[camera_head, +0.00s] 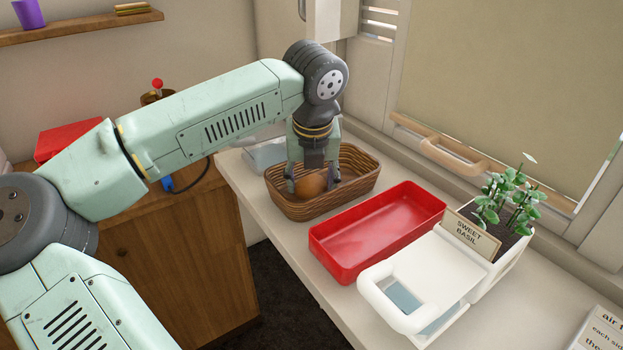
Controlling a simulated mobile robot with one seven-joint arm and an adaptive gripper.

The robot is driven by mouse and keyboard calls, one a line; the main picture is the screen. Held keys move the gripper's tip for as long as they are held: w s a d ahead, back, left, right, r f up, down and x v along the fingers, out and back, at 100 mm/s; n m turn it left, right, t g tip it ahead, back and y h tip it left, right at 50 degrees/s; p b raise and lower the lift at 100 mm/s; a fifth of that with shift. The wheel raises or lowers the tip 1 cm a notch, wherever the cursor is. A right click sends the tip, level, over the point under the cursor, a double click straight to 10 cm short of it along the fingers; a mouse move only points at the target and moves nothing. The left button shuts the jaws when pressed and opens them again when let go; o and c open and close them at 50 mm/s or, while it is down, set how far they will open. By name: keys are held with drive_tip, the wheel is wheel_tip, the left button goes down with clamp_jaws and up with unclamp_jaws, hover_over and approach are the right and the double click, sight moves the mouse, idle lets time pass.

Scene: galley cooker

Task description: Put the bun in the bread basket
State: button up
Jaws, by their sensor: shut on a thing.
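The brown round bun (311,184) is between the fingers of my gripper (313,182), which is shut on it. My gripper points down into the woven brown bread basket (352,165) on the pale counter. The bun shows inside the basket's outline, with its lower part hidden by the near wall. I cannot tell whether it touches the basket floor.
An empty red tray (377,230) stands right of the basket. A white appliance (425,275) and a potted plant labelled sweet basil (474,232) stand further right. A grey-white item (265,154) sits behind the basket. A printed booklet (601,332) lies at lower right.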

drive_tip(key=shift+f, duration=0.15)
drive_tip(key=o, duration=1.1)
drive_tip(key=shift+r, duration=0.3)
drive_tip(key=b+v, duration=0.1)
drive_tip(key=v, duration=1)
drive_tip(key=shift+s+r+b, duration=0.1)
drive_tip(key=shift+r+b, duration=0.25)
drive_tip(key=shift+r, duration=0.05)
drive_tip(key=shift+d, duration=0.1)
